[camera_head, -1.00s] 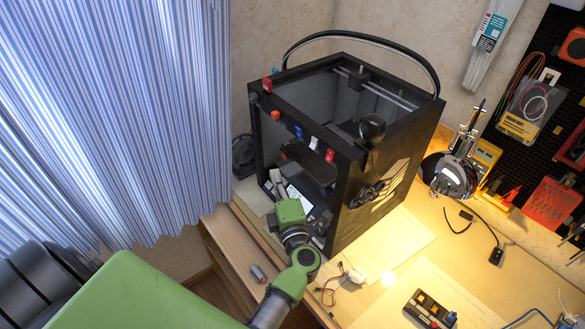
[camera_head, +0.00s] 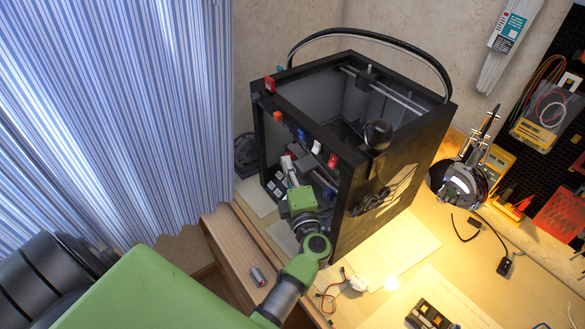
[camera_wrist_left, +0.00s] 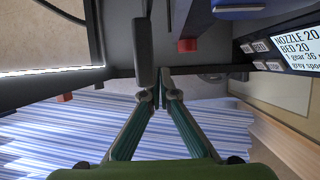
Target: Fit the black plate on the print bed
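The black printer (camera_head: 352,195) stands on the bench with its front and top open. My left gripper (camera_head: 289,168) reaches in at its open front. In the left wrist view its two fingers converge and the grey pads (camera_wrist_left: 156,78) almost meet, with nothing clearly seen between them. A dark flat surface (camera_head: 345,133) shows through the printer's open top. I cannot tell whether this is the black plate or the print bed. The bed's other parts are hidden behind the frame. My right gripper is not in view.
The frame's front bar and right side panel are close to my left arm. A printer display (camera_wrist_left: 296,45) shows at the right of the wrist view. The blue striped curtain (camera_head: 120,110) hangs at left.

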